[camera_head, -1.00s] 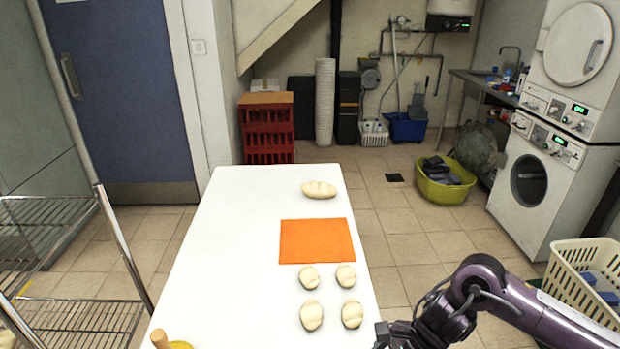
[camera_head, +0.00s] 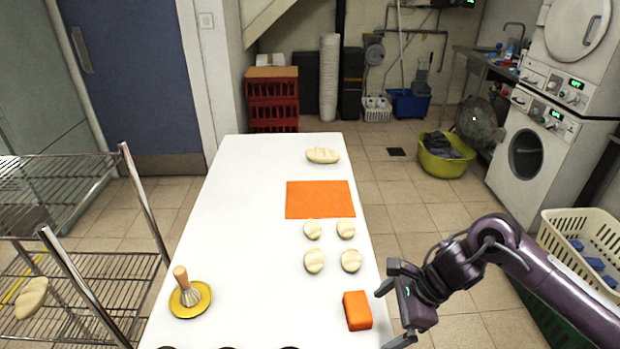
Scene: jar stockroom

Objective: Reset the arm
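My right gripper (camera_head: 392,305) is at the right edge of the white table (camera_head: 240,240). Its fingers are apart with nothing between them, and the orange block (camera_head: 357,310) lies on the table just left of it, apart from the fingers. My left gripper and arm are not in view.
An orange mat (camera_head: 320,199) lies on the table, with several bread rolls (camera_head: 314,261) in front and a loaf (camera_head: 322,155) behind. A brush (camera_head: 186,286) stands on a yellow plate (camera_head: 204,303). Wire shelves (camera_head: 90,268) are left, a laundry basket (camera_head: 592,236) right. The table's left middle is clear.

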